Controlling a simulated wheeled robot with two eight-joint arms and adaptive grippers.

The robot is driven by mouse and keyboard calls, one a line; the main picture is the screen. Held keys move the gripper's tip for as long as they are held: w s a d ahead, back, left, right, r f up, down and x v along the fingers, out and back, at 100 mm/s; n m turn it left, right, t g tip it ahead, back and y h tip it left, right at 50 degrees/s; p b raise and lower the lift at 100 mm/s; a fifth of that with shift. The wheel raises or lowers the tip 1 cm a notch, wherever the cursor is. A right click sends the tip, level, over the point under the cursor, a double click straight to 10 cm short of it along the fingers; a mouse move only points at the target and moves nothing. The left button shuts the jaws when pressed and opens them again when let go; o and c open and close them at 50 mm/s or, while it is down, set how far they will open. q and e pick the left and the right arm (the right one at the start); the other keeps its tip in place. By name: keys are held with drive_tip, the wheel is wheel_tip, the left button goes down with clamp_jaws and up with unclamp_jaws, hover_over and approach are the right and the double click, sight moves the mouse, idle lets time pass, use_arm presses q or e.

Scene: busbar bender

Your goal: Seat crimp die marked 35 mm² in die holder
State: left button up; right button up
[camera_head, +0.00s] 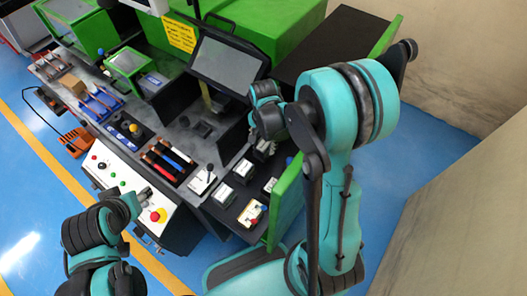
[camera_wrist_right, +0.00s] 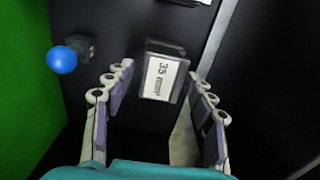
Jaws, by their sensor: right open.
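The die marked 35 mm² (camera_wrist_right: 163,77) is a dark block with a white label, in the right wrist view. My right gripper (camera_wrist_right: 160,80) is open, with its fingers on either side of the die; I see no clear contact. I cannot make out the die holder.
A blue ball knob on a small dark block (camera_wrist_right: 62,60) is left of the die, near a green panel (camera_wrist_right: 25,75). In the head view a green panel (camera_head: 286,207) edges the bench's right side. A monitor (camera_head: 227,64) stands behind. A control panel (camera_head: 120,180) is in front.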

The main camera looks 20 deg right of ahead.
drive_tip(key=shift+f, duration=0.45)
drive_tip(key=shift+c, duration=0.3)
drive_tip(key=c, duration=1.1)
drive_tip(key=shift+r, duration=0.2)
drive_tip(key=shift+r+p, duration=0.85)
drive_tip(key=shift+r, duration=0.5)
